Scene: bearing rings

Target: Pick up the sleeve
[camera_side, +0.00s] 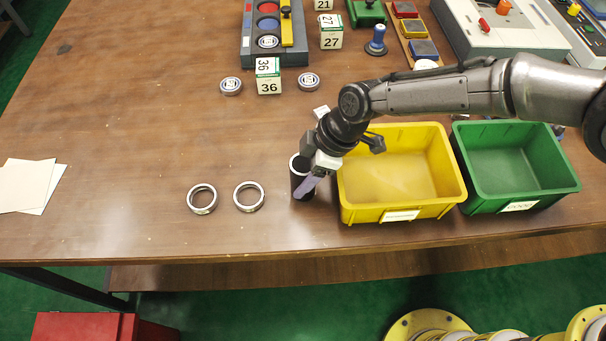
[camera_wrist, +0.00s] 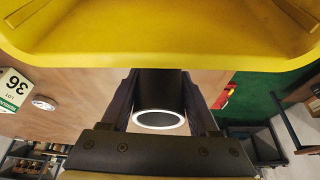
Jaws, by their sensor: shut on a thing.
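The sleeve (camera_side: 296,172) is a dark upright cylinder with a bright rim, left of the yellow bin. My gripper (camera_side: 306,186) comes down on it from the upper right, its fingers at the sleeve's side. In the wrist view the sleeve (camera_wrist: 160,92) sits between the two dark fingers (camera_wrist: 158,84), its pale ring end facing the camera. My gripper is shut on the sleeve. I cannot tell whether its bottom touches the table.
A yellow bin (camera_side: 356,213) stands close on the right, and a green bin (camera_side: 567,185) beyond it. Two bare rings (camera_side: 191,201) and (camera_side: 237,200) lie left of the sleeve. Two capped bearings (camera_side: 231,86) and (camera_side: 308,82) flank a "36" block (camera_side: 268,86). The left table is mostly clear.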

